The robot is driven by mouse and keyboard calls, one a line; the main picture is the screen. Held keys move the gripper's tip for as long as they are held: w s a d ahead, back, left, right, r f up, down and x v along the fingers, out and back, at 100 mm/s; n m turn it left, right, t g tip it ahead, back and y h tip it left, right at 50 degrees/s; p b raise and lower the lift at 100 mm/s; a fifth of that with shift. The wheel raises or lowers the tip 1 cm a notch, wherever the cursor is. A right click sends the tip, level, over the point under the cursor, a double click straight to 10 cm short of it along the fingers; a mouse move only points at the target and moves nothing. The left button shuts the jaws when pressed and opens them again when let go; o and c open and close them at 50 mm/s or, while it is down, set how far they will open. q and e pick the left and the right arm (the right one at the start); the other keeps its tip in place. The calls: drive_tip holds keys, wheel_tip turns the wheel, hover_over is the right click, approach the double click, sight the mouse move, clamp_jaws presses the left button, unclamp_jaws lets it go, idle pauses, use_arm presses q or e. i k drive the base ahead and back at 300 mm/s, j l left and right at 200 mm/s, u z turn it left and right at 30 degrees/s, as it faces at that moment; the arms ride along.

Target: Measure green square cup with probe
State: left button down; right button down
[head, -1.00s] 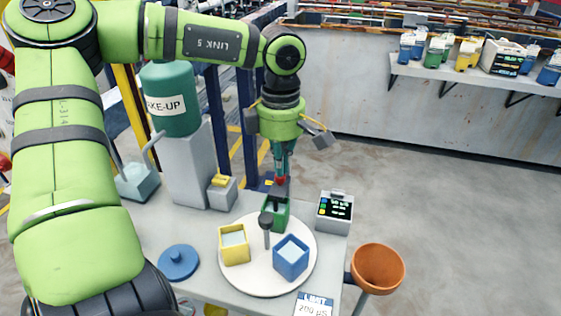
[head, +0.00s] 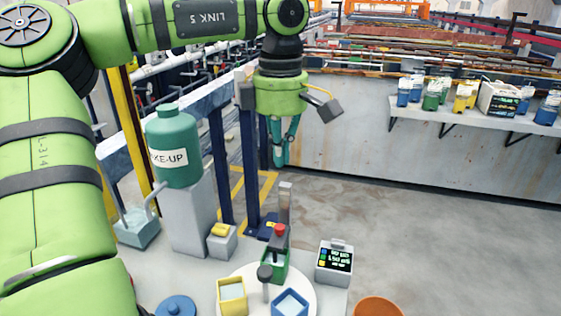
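The green square cup (head: 274,276) stands at the back of a round white plate, partly hidden by a dark knob on a post in front. The probe (head: 279,241), dark with a red part and a tall grey handle, stands upright at the cup, its lower end hidden there. My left gripper (head: 281,156) hangs above the probe, apart from its handle. It is empty; its fingers look parted, though seen nearly edge-on. My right gripper is not in view. A small meter (head: 335,262) with a lit screen stands right of the cup.
A yellow cup (head: 232,297) and a blue cup (head: 290,304) share the white plate (head: 311,293). A blue lid (head: 176,307) lies left. A green make-up tank (head: 174,148) stands on a grey pedestal. An orange funnel (head: 378,307) is at lower right. The floor right is clear.

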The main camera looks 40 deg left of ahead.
sight(279, 234)
drive_tip(key=k+l, duration=0.1)
drive_tip(key=l, duration=0.85)
drive_tip(key=k+l, duration=0.15)
drive_tip(key=l, duration=0.35)
